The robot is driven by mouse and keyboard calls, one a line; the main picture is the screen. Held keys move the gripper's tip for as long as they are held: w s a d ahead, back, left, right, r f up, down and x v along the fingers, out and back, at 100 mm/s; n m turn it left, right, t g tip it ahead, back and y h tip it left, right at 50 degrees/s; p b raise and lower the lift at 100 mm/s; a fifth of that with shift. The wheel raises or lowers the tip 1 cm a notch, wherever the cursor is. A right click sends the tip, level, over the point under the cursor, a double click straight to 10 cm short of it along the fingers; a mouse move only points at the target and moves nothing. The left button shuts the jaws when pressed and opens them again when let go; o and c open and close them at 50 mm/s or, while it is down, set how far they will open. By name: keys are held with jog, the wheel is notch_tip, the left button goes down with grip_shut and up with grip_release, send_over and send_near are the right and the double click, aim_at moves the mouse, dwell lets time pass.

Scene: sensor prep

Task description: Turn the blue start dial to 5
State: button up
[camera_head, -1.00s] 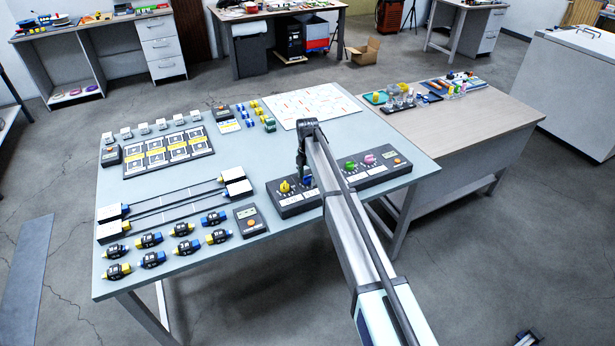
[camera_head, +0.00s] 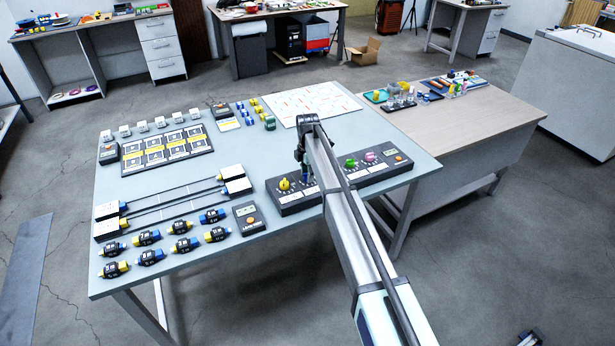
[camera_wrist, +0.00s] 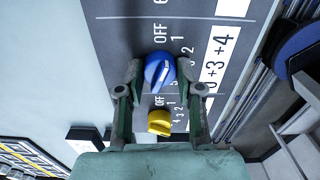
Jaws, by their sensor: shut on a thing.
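The blue start dial (camera_wrist: 158,72) sits on a dark control panel (camera_head: 375,179) and carries a white pointer line. In the wrist view, the two fingers of my gripper (camera_wrist: 159,76) are on either side of the blue dial and shut on it. Printed marks OFF, 1 and 2 show beside the dial; other marks around it are hidden or too small, and I cannot tell which number the pointer is at. In the head view my gripper (camera_head: 305,172) is down at the panel, and the arm covers part of it.
A yellow dial (camera_wrist: 159,121) is close beside the blue one, near my fingers. A green dial (camera_head: 350,162) and a pink dial (camera_head: 370,156) stand farther right on the panel. A small device with an orange button (camera_head: 249,218) lies left of the panel.

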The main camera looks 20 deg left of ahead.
jog(key=m+b, duration=0.2)
jog(key=m, duration=0.4)
jog(key=shift+f+m, duration=0.15)
jog(key=shift+m, duration=0.15)
jog(key=m+b, duration=0.2)
jog(key=m, duration=0.4)
jog(key=shift+s, duration=0.1)
jog(key=m+b, duration=0.1)
jog(key=m, duration=0.5)
jog(key=shift+m, duration=0.3)
jog(key=m+b, duration=0.1)
jog(key=m, duration=0.5)
jog(key=shift+m, duration=0.3)
jog(key=o, duration=1.2)
jog(key=shift+c, duration=0.2)
jog(key=shift+r, duration=0.2)
